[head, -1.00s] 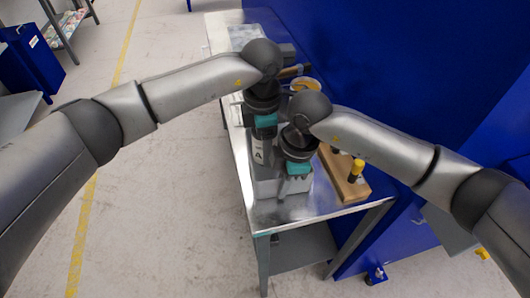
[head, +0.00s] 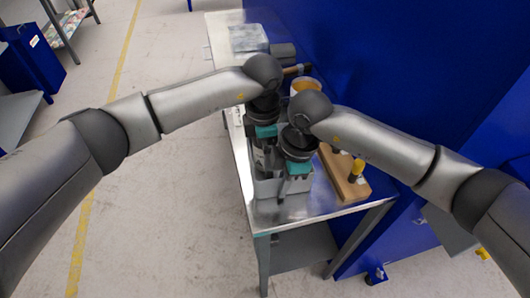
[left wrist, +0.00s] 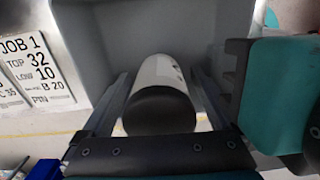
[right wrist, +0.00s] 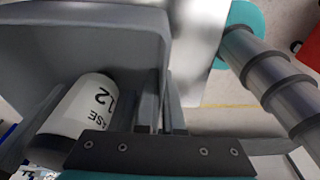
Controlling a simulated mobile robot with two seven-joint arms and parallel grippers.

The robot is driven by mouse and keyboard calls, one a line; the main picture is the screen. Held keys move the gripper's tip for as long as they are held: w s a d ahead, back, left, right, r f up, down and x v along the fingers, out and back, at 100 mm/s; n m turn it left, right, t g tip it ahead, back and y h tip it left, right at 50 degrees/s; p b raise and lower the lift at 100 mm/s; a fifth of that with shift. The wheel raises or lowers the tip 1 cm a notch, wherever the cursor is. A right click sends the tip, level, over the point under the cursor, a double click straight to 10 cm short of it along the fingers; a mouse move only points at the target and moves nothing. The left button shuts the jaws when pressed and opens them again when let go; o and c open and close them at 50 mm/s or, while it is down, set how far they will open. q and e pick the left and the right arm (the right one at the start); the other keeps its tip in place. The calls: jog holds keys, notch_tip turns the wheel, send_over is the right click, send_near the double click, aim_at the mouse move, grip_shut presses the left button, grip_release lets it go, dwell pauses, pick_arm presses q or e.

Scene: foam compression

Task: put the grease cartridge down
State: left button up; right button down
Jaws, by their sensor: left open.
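The grease cartridge, white with a black end, lies inside the grey bin, between my left gripper's fingers in the left wrist view (left wrist: 160,98). In the right wrist view the cartridge (right wrist: 82,108) shows part of its printed label beside the bin wall. In the head view it is mostly hidden by my arms. My left gripper (head: 266,165) is open, its fingers apart on both sides of the cartridge, down in the bin (head: 268,190). My right gripper (right wrist: 170,110) has its fingers close together on the bin's side wall.
The bin stands on a metal table (head: 322,205) near its front end. A wooden block (head: 342,175) with black and yellow pieces is right of it. A yellowish container (head: 303,86) and a clear tray (head: 248,38) stand farther back. A printed job card (left wrist: 35,70) lies beside the bin.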

pick_arm(q)
notch_tip(320, 180, up, 12)
jog(key=shift+a+r, duration=0.15)
dwell(0.3)
pick_arm(e)
jog(key=c, duration=1)
grip_release()
jog(key=shift+o, duration=0.2)
jog(key=r, duration=0.4)
jog(key=d+r, duration=0.1)
jog(key=r, duration=0.7)
jog(key=shift+w+d, duration=0.2)
jog(key=shift+d, duration=0.2)
